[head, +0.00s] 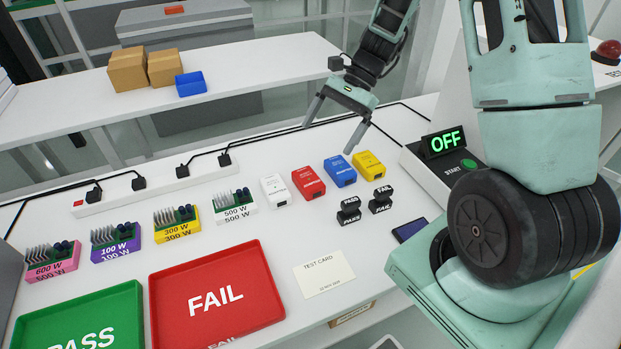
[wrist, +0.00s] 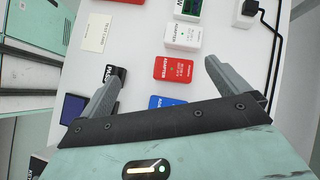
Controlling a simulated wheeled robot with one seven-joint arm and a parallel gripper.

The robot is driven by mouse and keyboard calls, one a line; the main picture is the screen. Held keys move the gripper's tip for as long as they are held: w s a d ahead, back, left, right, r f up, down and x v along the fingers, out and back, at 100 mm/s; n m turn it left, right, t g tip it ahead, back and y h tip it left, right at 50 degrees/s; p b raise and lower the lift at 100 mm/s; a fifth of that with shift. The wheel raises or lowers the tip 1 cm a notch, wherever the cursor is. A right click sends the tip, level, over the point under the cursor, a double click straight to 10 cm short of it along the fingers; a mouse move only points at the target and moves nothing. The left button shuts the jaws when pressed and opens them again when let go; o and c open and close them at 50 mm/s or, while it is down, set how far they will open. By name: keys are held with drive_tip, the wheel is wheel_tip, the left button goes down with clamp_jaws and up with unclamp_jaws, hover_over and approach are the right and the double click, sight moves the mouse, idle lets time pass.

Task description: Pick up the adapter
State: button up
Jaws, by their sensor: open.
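Several adapters stand in a row on the white table: a white one (head: 274,189), a red one (head: 308,183), a blue one (head: 341,171) and a yellow one (head: 369,164). My gripper (head: 331,136) is open and empty, above and behind the red, blue and yellow adapters. In the wrist view, the red adapter (wrist: 173,70) lies between my open fingers (wrist: 163,72) in the picture, apart from them. The white adapter (wrist: 182,34) is farther out, and the blue one (wrist: 165,101) is partly hidden by the gripper. The yellow one is not visible there.
Two black stamps (head: 349,211) (head: 381,200) stand in front of the adapters. A test card (head: 324,274), a red FAIL tray (head: 274,304) and a green PASS tray (head: 132,292) lie nearer. Several circuit modules (head: 235,206) are at left. A black cable (head: 290,131) runs behind.

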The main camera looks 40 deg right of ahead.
drive_tip(key=d+f+m+t, duration=0.2)
drive_tip(key=d+m, duration=0.2)
drive_tip(key=d, duration=0.3)
drive_tip(key=p, duration=0.2)
approach(309, 178)
drive_tip(key=f, duration=0.1)
drive_tip(key=a+f, duration=0.2)
drive_tip(key=shift+w+a+f+y, duration=0.1)
drive_tip(key=shift+w+y, duration=0.2)
drive_tip(key=shift+y, duration=0.1)
drive_tip(key=shift+p+x, duration=0.55)
drive_tip(key=shift+x, duration=2.65)
drive_tip(key=c, duration=1.1)
